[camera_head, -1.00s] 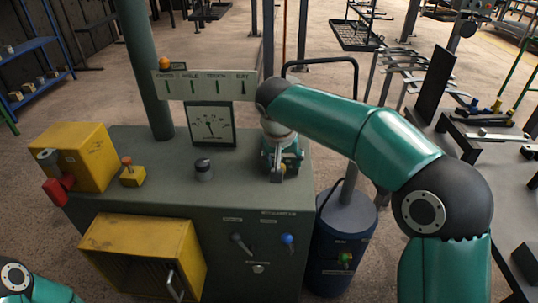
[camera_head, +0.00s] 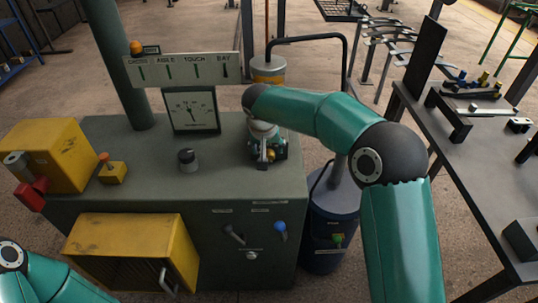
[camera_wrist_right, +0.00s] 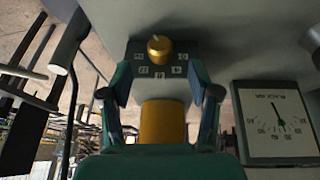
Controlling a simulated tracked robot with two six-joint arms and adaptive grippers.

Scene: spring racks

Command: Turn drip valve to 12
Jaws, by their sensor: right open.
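A brass-yellow knob (camera_wrist_right: 159,48) sits on a dark plate with several small pale number labels, which I take for the drip valve. The numbers are too small to read surely; a pale mark shows at the knob's upper edge in the wrist view. My right gripper (camera_wrist_right: 160,92) is open, with its two fingers apart on either side below the knob and not touching it. In the head view my right gripper (camera_head: 267,150) points down over the right back part of the green cabinet top (camera_head: 230,175). My left arm shows at the lower left, but its gripper is out of frame.
A dial gauge (camera_head: 191,110) stands left of my right gripper, below a label board (camera_head: 182,70). A blue drum (camera_head: 333,225) and a dark table (camera_head: 470,150) are at right.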

